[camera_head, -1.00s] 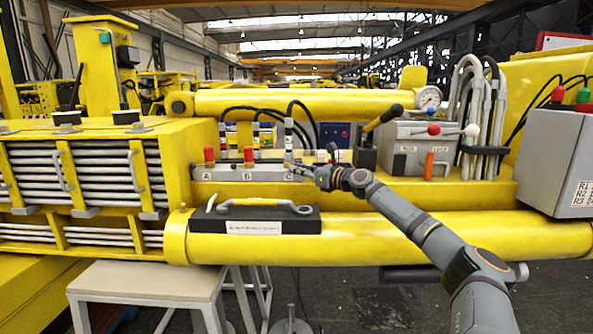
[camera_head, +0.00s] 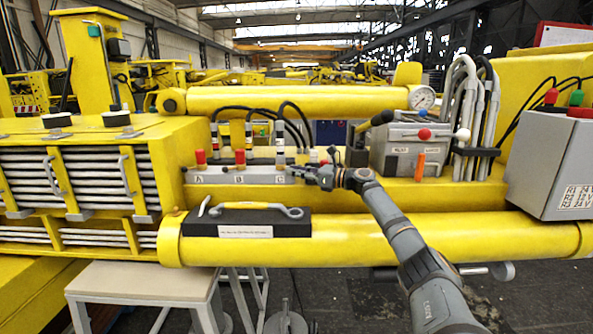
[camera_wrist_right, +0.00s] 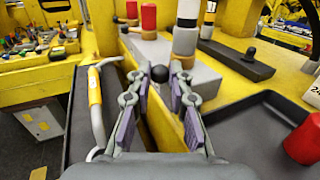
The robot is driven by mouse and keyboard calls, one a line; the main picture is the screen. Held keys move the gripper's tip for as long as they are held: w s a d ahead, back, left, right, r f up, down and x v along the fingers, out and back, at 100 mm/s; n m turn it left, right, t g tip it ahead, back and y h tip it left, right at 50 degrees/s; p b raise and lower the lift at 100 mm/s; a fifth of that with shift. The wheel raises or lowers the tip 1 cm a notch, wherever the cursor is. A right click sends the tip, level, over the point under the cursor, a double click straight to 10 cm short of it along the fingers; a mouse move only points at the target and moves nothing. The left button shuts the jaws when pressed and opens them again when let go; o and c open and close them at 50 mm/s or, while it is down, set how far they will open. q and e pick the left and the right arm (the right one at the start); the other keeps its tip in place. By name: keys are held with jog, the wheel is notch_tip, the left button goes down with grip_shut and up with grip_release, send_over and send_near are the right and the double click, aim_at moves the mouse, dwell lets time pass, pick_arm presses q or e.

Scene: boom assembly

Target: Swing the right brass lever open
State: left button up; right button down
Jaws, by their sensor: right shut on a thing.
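A grey valve block (camera_head: 240,178) marked A, B and C sits on the yellow boom, with red caps and banded hose fittings on top. My right gripper (camera_head: 300,171) reaches its right end, by C. In the right wrist view, a round black knob (camera_wrist_right: 160,73) lies between the fingertips of my right gripper (camera_wrist_right: 157,72), which is shut on it. I take this knob as the lever's end. My left gripper is not in view.
A black tray (camera_head: 248,227) with a yellow-gripped wrench (camera_head: 255,206) sits in front of the block. A grey lever box (camera_head: 400,155) stands to the right. Banded hose fittings (camera_wrist_right: 187,25) rise close beyond my fingers in the wrist view.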

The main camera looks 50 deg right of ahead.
jog(key=shift+a+f, duration=0.1)
jog(key=c, duration=1.2)
grip_release()
notch_tip(320, 180, up, 10)
